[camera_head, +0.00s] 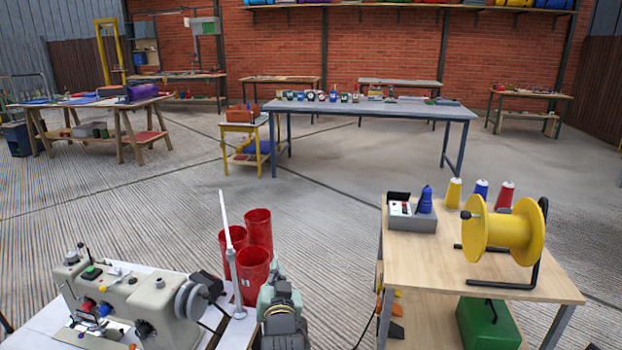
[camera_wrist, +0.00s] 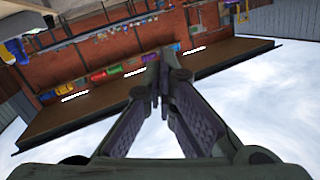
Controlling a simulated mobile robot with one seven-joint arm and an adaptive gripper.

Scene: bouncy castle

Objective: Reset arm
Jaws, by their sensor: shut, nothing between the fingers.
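My gripper shows in the wrist view (camera_wrist: 163,92) with its two fingers drawn together at the tips. It is shut and holds nothing. The wrist view looks out over a tilted brick wall, a dark roof edge and pale sky, with no object near the fingertips. In the head view a grey-green part at the bottom centre (camera_head: 283,305) looks like the end of my arm; the fingers cannot be made out there.
A sewing machine (camera_head: 140,300) stands at lower left, beside red cylinders (camera_head: 254,275). A wooden table (camera_head: 445,262) at right bears a yellow spool (camera_head: 505,235) and thread cones. A long grey table (camera_head: 370,108) stands farther back. Open floor (camera_head: 330,200) lies between.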

